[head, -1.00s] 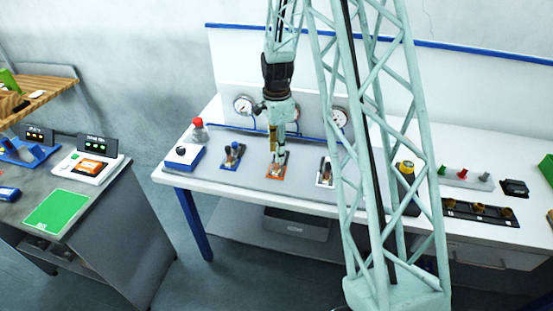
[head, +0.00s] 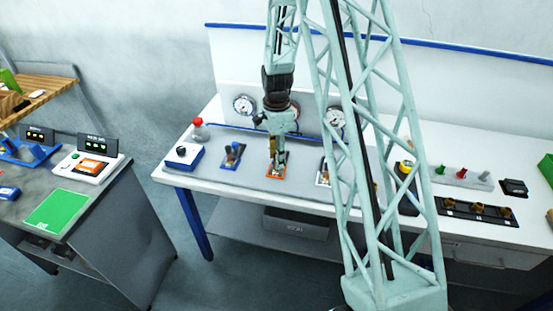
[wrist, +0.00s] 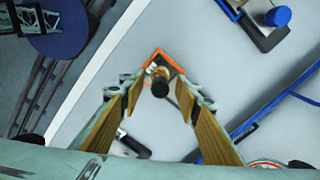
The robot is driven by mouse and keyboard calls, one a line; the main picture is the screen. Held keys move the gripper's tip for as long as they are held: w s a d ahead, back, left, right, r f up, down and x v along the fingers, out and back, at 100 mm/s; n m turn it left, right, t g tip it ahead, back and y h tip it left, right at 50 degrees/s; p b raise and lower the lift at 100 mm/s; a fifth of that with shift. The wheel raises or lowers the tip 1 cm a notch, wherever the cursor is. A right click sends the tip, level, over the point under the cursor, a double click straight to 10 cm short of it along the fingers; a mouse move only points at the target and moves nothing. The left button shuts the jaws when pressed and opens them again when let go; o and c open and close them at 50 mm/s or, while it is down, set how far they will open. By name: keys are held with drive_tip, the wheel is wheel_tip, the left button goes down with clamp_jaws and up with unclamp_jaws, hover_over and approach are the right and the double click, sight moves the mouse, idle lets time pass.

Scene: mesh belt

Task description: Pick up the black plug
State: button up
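The black plug (wrist: 160,88) stands end-on to the camera in the wrist view, with a brown body and a dark top. It sits at an orange-edged holder (wrist: 176,60), which also shows on the bench in the head view (head: 276,172). My gripper (wrist: 160,94) is open, with one tan-padded finger on each side of the plug. I see gaps between the plug and both pads. In the head view my gripper (head: 277,160) points down right over the orange holder and hides the plug there.
A blue holder with a blue knob (head: 233,153) stands to the left on the grey mat. Another holder (head: 322,172) is close on the right. Pressure gauges (head: 243,105) and a blue pipe run behind. A red-topped item (head: 197,125) is at the back left.

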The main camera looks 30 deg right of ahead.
drive_tip(key=c, duration=0.8)
drive_tip(key=shift+c, duration=0.4)
drive_tip(key=shift+r, duration=0.15)
drive_tip(key=shift+r, duration=1.7)
drive_tip(key=s+a+r+b, duration=0.1)
drive_tip(key=s+a, duration=0.3)
drive_tip(key=s, duration=1.1)
drive_tip(key=shift+s+a+r+b, duration=0.15)
drive_tip(key=shift+s+a+b, duration=0.1)
drive_tip(key=shift+b, duration=0.5)
